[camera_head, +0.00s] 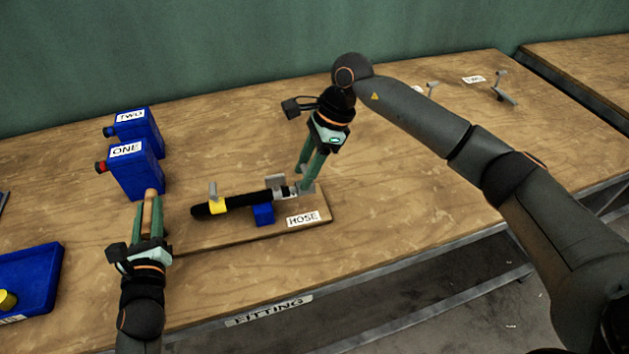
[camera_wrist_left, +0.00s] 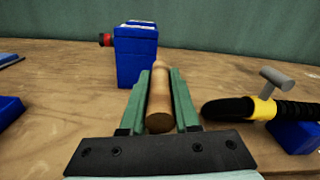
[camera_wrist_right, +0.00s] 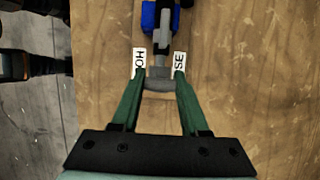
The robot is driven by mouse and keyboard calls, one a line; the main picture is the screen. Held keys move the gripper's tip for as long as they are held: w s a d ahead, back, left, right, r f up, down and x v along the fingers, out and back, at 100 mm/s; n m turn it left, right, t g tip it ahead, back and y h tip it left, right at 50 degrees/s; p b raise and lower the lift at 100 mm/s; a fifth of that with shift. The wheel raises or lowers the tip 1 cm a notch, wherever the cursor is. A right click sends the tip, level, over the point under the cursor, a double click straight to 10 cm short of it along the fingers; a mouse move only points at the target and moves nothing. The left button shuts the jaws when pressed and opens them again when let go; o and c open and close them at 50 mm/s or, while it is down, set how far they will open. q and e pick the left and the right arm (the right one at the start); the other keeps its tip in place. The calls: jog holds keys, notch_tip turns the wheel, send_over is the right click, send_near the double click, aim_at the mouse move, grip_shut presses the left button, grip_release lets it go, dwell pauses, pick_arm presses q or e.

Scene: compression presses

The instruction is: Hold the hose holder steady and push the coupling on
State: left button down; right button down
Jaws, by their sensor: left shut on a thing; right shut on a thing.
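The hose holder is a wooden board (camera_head: 262,232) labelled HOSE. A black hose (camera_head: 245,200) lies along it over a blue block (camera_head: 263,214), with a yellow clamp (camera_head: 219,203) carrying a grey T-handle near its left end. My right gripper (camera_head: 306,186) is shut on a grey part (camera_wrist_right: 158,82) at the hose's right end; I cannot tell whether it is the coupling or part of the holder. My left gripper (camera_head: 150,215) is shut on a tan wooden rod (camera_wrist_left: 160,95), left of the hose and apart from it. The rod's lower portion is between the fingers.
Blue containers ONE (camera_head: 137,172) and TWO (camera_head: 142,130) stand behind my left gripper. A blue bin (camera_head: 38,278) with a yellow piece is at the left edge. The table front edge, labelled FITTING (camera_head: 268,311), is near. Small grey fixtures (camera_head: 503,92) stand at the back right.

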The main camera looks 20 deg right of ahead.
pick_arm(q)
jog(key=shift+d, duration=0.1)
pick_arm(e)
jog(key=shift+a, duration=0.85)
jog(key=c, duration=0.9)
grip_release()
jog(key=o, duration=0.6)
jog(key=shift+c, duration=0.2)
jog(key=shift+d+r, duration=0.1)
jog(key=v, duration=1.2)
pick_arm(q)
jog(key=c, duration=0.6)
grip_release()
jog(key=shift+o, duration=0.2)
jog(key=shift+s, duration=0.1)
